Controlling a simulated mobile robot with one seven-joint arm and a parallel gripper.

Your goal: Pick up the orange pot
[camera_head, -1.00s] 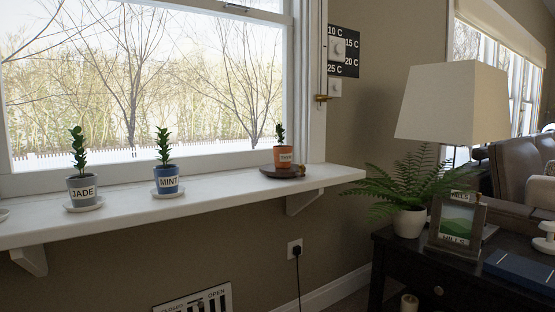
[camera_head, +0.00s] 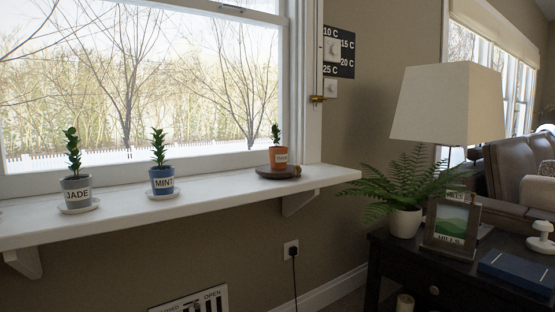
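The orange pot (camera_head: 278,159) stands upright at the right end of the white window shelf (camera_head: 222,187). It bears a white label, too small to read surely, and a small green plant grows in it. It rests on a dark round saucer (camera_head: 267,174), with a small yellowish thing at the saucer's right edge. My gripper is not in view.
A blue pot labelled MINT (camera_head: 162,185) and a grey pot labelled JADE (camera_head: 76,197) stand on the same shelf, to the left. Brackets support the shelf. At right, a dark table (camera_head: 400,258) holds a fern (camera_head: 405,222), a lamp (camera_head: 447,105) and a picture frame (camera_head: 451,226).

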